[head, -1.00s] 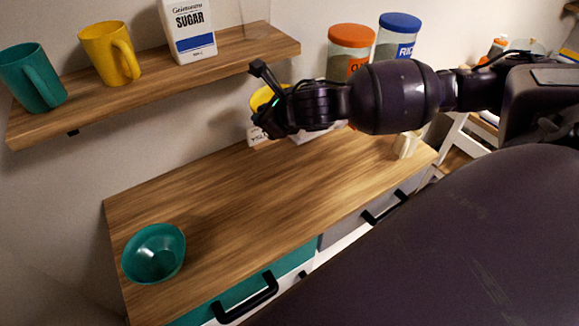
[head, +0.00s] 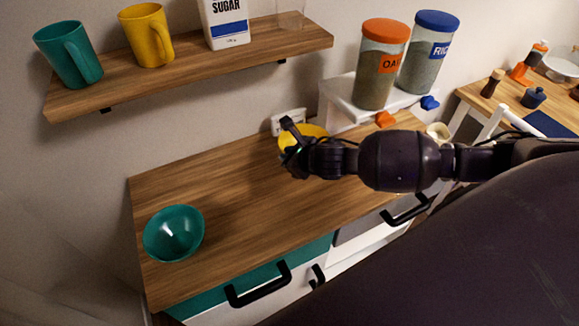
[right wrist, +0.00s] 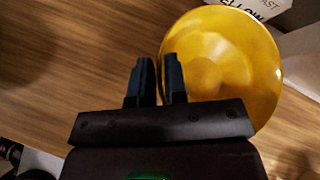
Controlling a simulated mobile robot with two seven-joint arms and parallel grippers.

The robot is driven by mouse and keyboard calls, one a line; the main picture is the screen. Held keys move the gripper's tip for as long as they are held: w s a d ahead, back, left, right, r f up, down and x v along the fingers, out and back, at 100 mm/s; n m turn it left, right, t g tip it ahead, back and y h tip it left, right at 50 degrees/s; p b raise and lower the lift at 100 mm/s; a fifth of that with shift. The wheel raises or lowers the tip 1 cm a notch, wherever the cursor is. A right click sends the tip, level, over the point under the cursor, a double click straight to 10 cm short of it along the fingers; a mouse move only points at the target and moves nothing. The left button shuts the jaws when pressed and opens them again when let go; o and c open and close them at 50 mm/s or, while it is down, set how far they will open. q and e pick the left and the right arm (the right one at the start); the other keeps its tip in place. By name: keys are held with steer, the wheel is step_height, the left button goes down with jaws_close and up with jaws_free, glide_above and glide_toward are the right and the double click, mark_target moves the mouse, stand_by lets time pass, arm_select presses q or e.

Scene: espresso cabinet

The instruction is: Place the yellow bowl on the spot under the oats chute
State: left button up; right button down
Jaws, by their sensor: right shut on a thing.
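The yellow bowl (head: 303,134) is at the back of the wooden counter, partly hidden by my right gripper (head: 289,141). In the right wrist view the gripper's fingers (right wrist: 160,78) are shut on the rim of the bowl (right wrist: 235,70). I cannot tell whether the bowl's base touches the counter. The oats container (head: 380,65), with an orange lid and a partly hidden label, stands on a white stand (head: 340,92). Its orange chute (head: 385,119) is to the right of the bowl. The spot under it is hidden behind my right arm. My left gripper is not in view.
A rice jar (head: 428,55) with a blue lid stands beside the oats, above a blue chute (head: 430,103). A teal bowl (head: 174,233) sits at the counter's front left. A shelf (head: 180,75) holds two mugs and sugar. A lettered white card (head: 288,121) is behind the yellow bowl.

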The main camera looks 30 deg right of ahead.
steer(key=shift+f, duration=2.25)
steer(key=shift+f, duration=0.15)
steer(key=c, duration=1.1)
jaws_free()
steer(key=shift+c, duration=0.2)
